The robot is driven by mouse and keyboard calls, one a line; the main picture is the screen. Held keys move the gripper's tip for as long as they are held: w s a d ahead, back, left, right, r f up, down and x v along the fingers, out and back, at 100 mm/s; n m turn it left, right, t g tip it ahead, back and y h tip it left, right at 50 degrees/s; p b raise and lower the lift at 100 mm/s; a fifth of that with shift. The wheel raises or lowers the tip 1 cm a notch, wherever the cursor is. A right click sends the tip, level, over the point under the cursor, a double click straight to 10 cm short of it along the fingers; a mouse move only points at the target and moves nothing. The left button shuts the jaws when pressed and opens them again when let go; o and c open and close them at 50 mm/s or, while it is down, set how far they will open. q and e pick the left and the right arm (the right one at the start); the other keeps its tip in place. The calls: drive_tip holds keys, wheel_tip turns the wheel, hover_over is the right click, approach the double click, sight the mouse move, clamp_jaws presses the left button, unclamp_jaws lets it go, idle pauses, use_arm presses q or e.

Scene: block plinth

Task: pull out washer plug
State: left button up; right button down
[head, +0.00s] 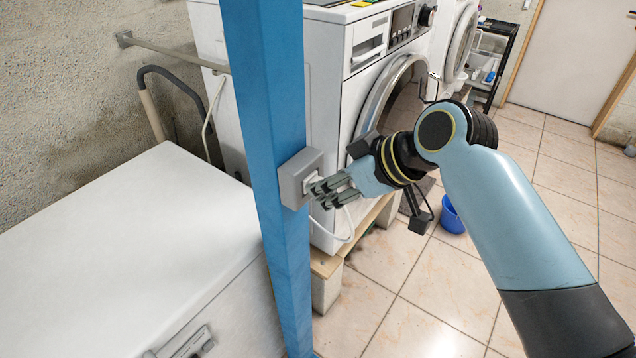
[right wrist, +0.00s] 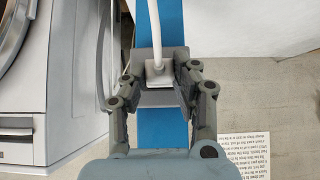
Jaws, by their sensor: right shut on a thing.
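The white washer plug (head: 314,181) is at the face of a grey socket box (head: 291,186) on a blue post. The plug also shows in the right wrist view (right wrist: 158,73), with its white cable (right wrist: 154,28) leading up the picture. My right gripper (head: 322,188) is at the socket, its fingers shut on the plug from both sides. The fingers partly hide the plug in the head view, and I cannot tell how deep it sits. The washer (head: 335,110) stands behind the post. My left gripper is not in view.
The blue post (head: 262,75) rises in front of the washer. A white chest-like appliance (head: 110,235) fills the lower left. A blue bucket (head: 452,216) stands on the tiled floor, which is open to the right. A printed sheet (right wrist: 245,155) shows in the right wrist view.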

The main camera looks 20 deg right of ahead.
drive_tip(key=shift+s+d, duration=0.25)
drive_tip(key=shift+s, duration=0.05)
drive_tip(key=shift+s+d+p, duration=0.6)
drive_tip(key=shift+s+p, duration=0.05)
drive_tip(key=shift+s, duration=0.15)
idle(0.3)
drive_tip(key=s+d+p, duration=0.1)
drive_tip(key=s+d, duration=0.1)
drive_tip(key=s, duration=0.1)
drive_tip(key=shift+s+d+p, duration=0.1)
drive_tip(key=shift+d+p, duration=0.15)
drive_tip(key=shift+p, duration=0.1)
